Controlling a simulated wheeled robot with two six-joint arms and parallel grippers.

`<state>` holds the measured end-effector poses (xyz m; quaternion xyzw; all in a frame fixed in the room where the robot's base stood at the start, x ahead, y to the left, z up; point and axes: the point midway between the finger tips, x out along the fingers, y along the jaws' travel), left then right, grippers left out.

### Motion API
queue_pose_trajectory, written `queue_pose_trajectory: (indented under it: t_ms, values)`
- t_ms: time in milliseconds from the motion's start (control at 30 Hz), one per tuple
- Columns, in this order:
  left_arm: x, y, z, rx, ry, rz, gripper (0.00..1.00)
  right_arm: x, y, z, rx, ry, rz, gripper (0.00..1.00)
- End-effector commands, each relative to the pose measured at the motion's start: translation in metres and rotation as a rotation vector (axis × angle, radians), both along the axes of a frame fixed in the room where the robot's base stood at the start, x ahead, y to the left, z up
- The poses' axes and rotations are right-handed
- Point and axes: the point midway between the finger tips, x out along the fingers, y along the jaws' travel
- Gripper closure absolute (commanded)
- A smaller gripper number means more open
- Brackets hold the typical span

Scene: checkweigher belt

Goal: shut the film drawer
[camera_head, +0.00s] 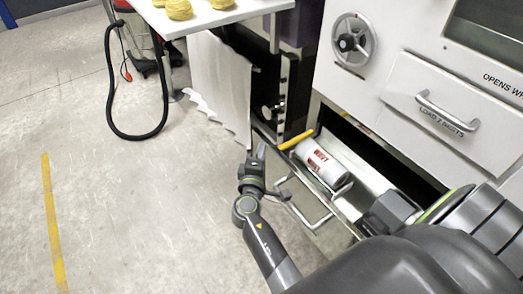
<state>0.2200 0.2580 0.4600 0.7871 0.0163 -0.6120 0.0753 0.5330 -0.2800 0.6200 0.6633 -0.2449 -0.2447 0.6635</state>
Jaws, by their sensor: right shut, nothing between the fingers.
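The film drawer (336,200) is pulled open low in the white machine front, in the head view. A white roll with red lettering (320,164) lies in it, with a yellow stick-like item (296,139) at its left end. The drawer's bar handle (312,223) shows on its front side. My right gripper (259,152) is shut and empty, just left of the drawer's front in the picture. I cannot tell whether it touches the handle. My own arm hides the drawer's right end. My left gripper is not in view.
A closed upper drawer (455,108) with its own handle sits above the open one. A handwheel (353,42) is on the panel. A table with yellow balls (179,9) and a black hose (108,81) are farther back. Floor at left is clear.

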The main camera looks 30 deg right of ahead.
Motion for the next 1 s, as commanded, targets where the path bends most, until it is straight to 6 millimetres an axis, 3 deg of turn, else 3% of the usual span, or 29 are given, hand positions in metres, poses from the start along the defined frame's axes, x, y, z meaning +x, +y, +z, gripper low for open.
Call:
queue_pose_trajectory:
  t_ms: [267,467,1000]
  values:
    - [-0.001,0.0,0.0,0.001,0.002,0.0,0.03,0.0,-0.005,0.001,-0.001,0.0,0.0,1.0]
    - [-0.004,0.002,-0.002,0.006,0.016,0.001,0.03,0.002,-0.03,0.002,-0.006,-0.002,-0.001,1.0]
    - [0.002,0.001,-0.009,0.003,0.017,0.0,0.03,0.014,-0.172,0.0,-0.009,0.001,-0.002,1.0]
